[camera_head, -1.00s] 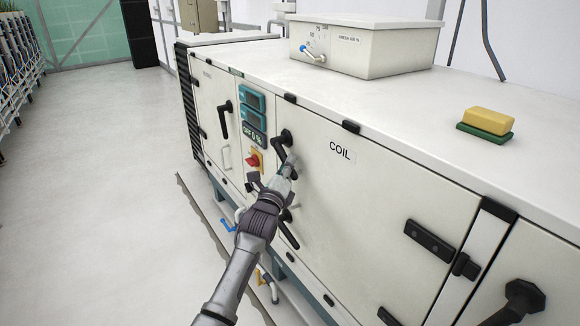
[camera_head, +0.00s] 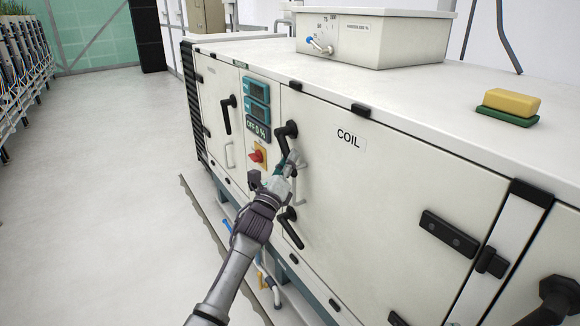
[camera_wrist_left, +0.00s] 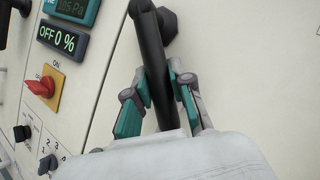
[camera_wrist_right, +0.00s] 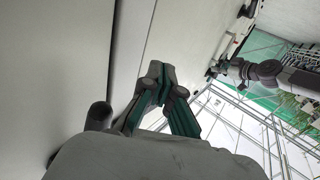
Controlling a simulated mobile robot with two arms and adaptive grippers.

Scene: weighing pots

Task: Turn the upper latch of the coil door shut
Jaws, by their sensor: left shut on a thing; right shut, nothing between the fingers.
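The coil door (camera_head: 365,190) is the large white panel marked COIL in the head view, and it looks flush with the cabinet front. Its upper latch (camera_head: 288,131) is a black lever handle; its grip hangs downward, slightly slanted. My left gripper (camera_head: 286,167) is shut on that lever. In the left wrist view the teal-padded fingers (camera_wrist_left: 157,92) stand on both sides of the black upper latch (camera_wrist_left: 150,45). The lower latch (camera_head: 289,228) is a similar black lever below, slanting down to the right. My right gripper (camera_wrist_right: 165,95) shows only in its wrist view, shut and empty.
A red-and-yellow switch (camera_head: 258,153) and display panels (camera_head: 257,102) sit left of the upper latch. A white handle (camera_head: 299,188) is on the door beside my left gripper. A yellow sponge on a green pad (camera_head: 511,105) and a white box (camera_head: 370,40) are on top.

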